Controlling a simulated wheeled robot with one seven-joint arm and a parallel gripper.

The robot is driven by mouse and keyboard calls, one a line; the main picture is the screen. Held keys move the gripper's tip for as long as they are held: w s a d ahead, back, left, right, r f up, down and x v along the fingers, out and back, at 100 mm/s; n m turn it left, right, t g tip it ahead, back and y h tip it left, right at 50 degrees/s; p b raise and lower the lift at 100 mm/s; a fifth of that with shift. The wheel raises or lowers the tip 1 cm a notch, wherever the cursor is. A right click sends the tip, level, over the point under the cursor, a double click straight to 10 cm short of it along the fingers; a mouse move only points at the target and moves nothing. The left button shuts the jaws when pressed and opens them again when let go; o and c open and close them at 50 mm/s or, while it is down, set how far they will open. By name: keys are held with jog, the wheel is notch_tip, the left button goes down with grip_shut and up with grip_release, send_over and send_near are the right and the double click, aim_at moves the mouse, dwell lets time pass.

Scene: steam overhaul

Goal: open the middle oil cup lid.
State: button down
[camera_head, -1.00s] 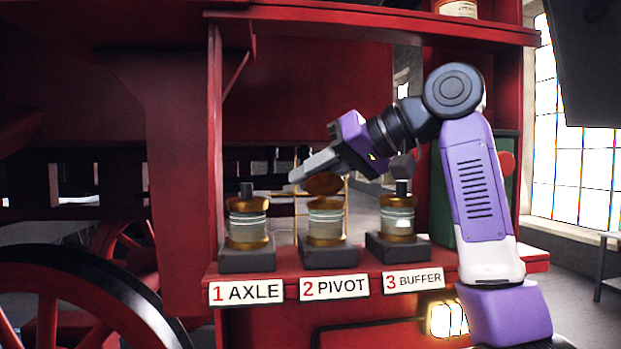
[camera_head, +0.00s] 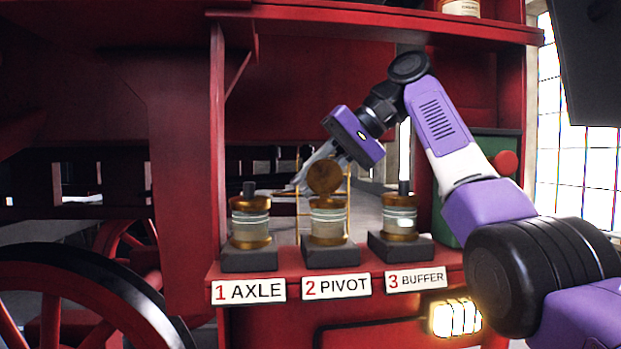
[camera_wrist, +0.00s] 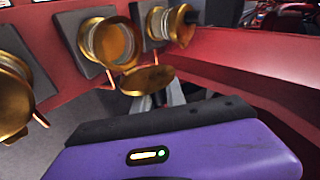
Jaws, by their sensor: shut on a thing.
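The middle oil cup (camera_head: 328,222) stands on a dark block above the "2 PIVOT" label and is also in the wrist view (camera_wrist: 112,42). Its round brass lid (camera_head: 324,177) stands steeply tilted up above the cup's back rim, and the cup mouth is open. In the wrist view the lid (camera_wrist: 147,80) is in front of the fingers. My gripper (camera_head: 306,178) is behind the lid, reaching down from the upper right. Its fingers (camera_wrist: 165,96) are shut at the lid's far side; the exact grip, probably on the knob, is hidden by the lid.
The axle cup (camera_head: 249,222) on the left and the buffer cup (camera_head: 400,218) on the right stand close by with lids down. A thin brass frame (camera_head: 298,215) stands behind the cups. A red shelf (camera_head: 470,27) runs overhead, and a red post (camera_head: 217,150) is at left.

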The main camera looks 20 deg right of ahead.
jog(key=shift+w+d+f+m+g, duration=0.15)
jog(key=shift+w+m+g, duration=0.1)
jog(key=shift+m+g, duration=0.25)
dwell(0.6)
jog(key=c, duration=1.4)
grip_release()
jog(key=shift+o, duration=0.2)
jog(key=shift+s+n+t, duration=0.2)
jog(key=shift+n+t, duration=0.2)
